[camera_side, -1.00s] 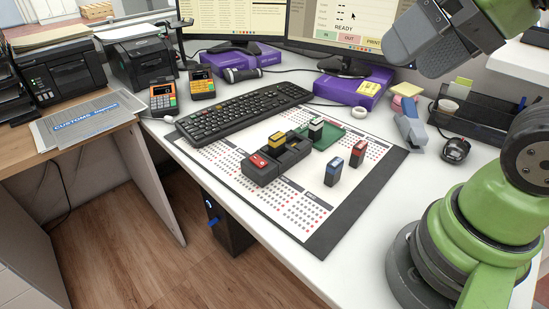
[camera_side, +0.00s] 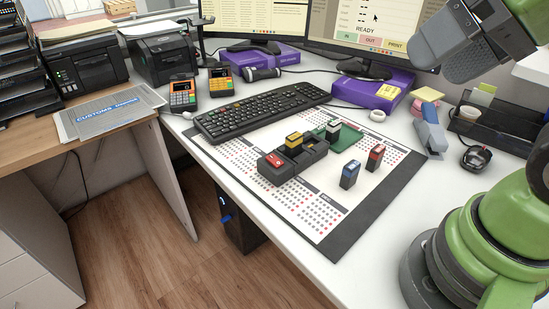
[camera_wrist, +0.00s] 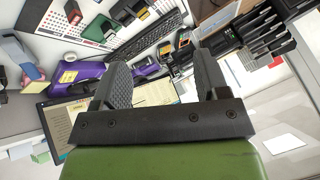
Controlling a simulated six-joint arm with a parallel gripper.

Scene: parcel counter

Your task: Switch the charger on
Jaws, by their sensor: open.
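The charger (camera_side: 296,165) is a black block on the printed mat, with a red rocker switch (camera_side: 275,160) at its near left end. Whether the switch is on is too small to tell. A yellow-topped battery (camera_side: 294,141) sits in the charger. A white-topped battery (camera_side: 333,129) stands by a green tray (camera_side: 350,138). A blue battery (camera_side: 350,175) and a red battery (camera_side: 376,158) stand on the mat to the right. My gripper (camera_side: 462,56) is high at the upper right, well away from the charger. In the wrist view its fingers (camera_wrist: 160,75) are apart and empty.
A keyboard (camera_side: 262,109) lies behind the mat (camera_side: 345,240). Two card terminals (camera_side: 183,95) stand at its left. Space above the charger is clear.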

